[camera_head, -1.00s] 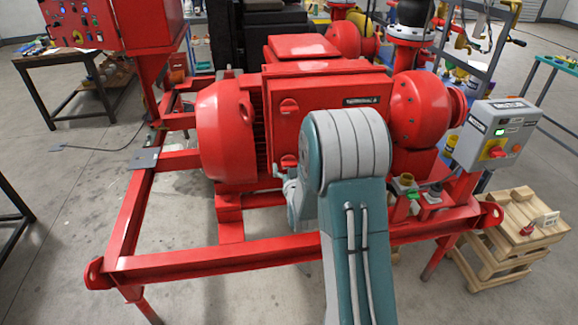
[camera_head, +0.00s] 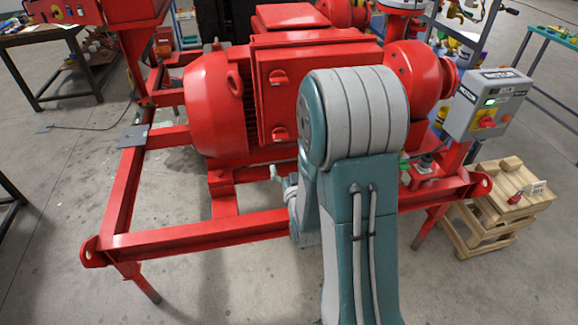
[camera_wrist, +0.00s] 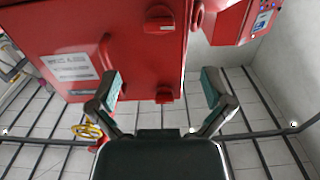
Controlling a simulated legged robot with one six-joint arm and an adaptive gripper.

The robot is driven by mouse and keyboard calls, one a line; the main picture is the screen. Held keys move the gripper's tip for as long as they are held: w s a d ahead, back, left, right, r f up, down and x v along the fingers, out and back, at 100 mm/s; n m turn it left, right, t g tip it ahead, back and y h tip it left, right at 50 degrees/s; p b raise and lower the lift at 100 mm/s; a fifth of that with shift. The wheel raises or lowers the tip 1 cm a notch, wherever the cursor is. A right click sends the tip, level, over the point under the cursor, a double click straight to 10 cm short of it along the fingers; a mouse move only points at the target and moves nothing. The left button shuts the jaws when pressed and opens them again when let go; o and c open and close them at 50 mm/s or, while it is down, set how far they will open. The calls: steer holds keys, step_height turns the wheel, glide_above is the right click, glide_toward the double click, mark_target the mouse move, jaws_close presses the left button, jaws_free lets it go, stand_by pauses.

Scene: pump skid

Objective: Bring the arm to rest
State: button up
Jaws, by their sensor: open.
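My gripper (camera_wrist: 162,92) shows in the wrist view with its two fingers spread wide apart and nothing between them. Beyond the fingers is a red box face with a red knob (camera_wrist: 163,95) low on it, and another knob (camera_wrist: 159,23) higher up. I cannot tell the exact gap between fingers and box. In the head view my arm stands folded in front of the red pump skid (camera_head: 190,236), and its bulk hides the gripper and part of the motor box (camera_head: 315,75).
A grey motor control box (camera_head: 490,103) with a red switch stands at the right. A wooden crate (camera_head: 510,190) sits on the floor below it. A dark table (camera_head: 45,35) is at the far left. The floor left of the skid is mostly clear.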

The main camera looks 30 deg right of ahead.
stand_by(0.4)
steer(key=s+a+r+n+g+y, duration=0.2)
steer(key=s+a+r+g+y, duration=0.1)
steer(key=a+r+g, duration=0.3)
steer(key=s+a+r+g+y, duration=0.1)
steer(key=s+a+r+g, duration=0.2)
steer(key=s, duration=0.7)
steer(key=s+a+r+n+g+y, duration=0.1)
steer(key=s+a+r+g, duration=0.1)
steer(key=s, duration=0.7)
steer(key=a+r, duration=0.1)
steer(key=a, duration=0.1)
steer(key=shift+s+a+r+g, duration=0.3)
steer(key=shift+s+r+g, duration=0.05)
steer(key=shift+r+g, duration=0.05)
